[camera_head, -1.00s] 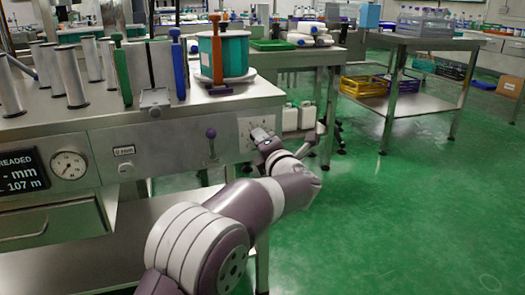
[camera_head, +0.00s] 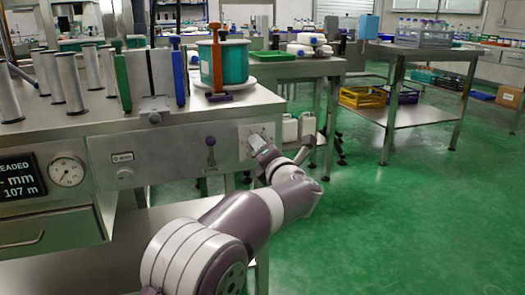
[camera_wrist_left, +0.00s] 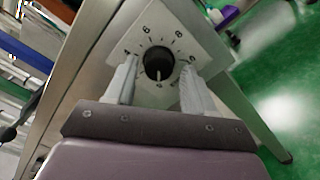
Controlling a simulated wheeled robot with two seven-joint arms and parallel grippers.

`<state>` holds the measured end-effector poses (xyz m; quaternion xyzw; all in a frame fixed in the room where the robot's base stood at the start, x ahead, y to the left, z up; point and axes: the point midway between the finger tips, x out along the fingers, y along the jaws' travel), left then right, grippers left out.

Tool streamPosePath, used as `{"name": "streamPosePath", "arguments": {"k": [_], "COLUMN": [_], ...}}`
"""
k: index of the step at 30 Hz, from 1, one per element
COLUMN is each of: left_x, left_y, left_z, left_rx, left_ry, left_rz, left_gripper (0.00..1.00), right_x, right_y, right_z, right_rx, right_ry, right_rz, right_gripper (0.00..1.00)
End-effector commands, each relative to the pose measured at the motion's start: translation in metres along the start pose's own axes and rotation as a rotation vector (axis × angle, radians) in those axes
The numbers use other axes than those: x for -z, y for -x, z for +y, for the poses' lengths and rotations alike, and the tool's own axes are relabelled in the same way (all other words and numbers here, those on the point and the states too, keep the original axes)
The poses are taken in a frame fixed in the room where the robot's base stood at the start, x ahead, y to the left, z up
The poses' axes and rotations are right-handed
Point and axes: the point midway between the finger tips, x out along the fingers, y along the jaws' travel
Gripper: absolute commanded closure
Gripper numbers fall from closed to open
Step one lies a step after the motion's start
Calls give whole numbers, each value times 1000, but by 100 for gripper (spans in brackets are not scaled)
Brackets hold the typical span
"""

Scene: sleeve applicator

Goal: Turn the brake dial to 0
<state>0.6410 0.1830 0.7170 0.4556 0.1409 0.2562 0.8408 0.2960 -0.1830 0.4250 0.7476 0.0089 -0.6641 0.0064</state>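The brake dial is a round black knob (camera_wrist_left: 158,62) on a white square plate with numbers around it, seen in the left wrist view. A pale pointer mark on the knob points toward the bottom of that picture; 4, 6 and 8 are readable, and the lower numbers are partly hidden. My left gripper (camera_wrist_left: 158,70) is open, with one finger on each side of the knob and visible gaps to it. In the head view my left gripper (camera_head: 260,142) is at the dial plate (camera_head: 247,132) on the bench front and hides the knob. My right gripper is not in view.
A small 0 mm knob (camera_head: 124,173) and a round gauge (camera_head: 67,170) are farther left. A teal spool (camera_head: 224,62) stands on the bench above. Green floor to the right is clear.

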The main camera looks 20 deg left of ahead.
Motion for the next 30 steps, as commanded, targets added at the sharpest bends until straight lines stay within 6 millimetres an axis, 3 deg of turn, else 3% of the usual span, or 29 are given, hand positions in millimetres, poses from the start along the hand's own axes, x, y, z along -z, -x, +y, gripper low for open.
{"name": "streamPosePath", "arguments": {"k": [11,24,30], "left_x": [-2,-3,0], "left_y": [7,112,127], "left_z": [3,3,1], "left_rx": [-2,1,-2], "left_ry": [0,-1,0], "left_rz": [-2,-4,-1], "left_gripper": [39,39,39], "right_x": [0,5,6], "right_y": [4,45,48], "right_z": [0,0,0], "right_rx": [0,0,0], "right_ry": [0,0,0], "right_rz": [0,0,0], "right_gripper": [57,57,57]}}
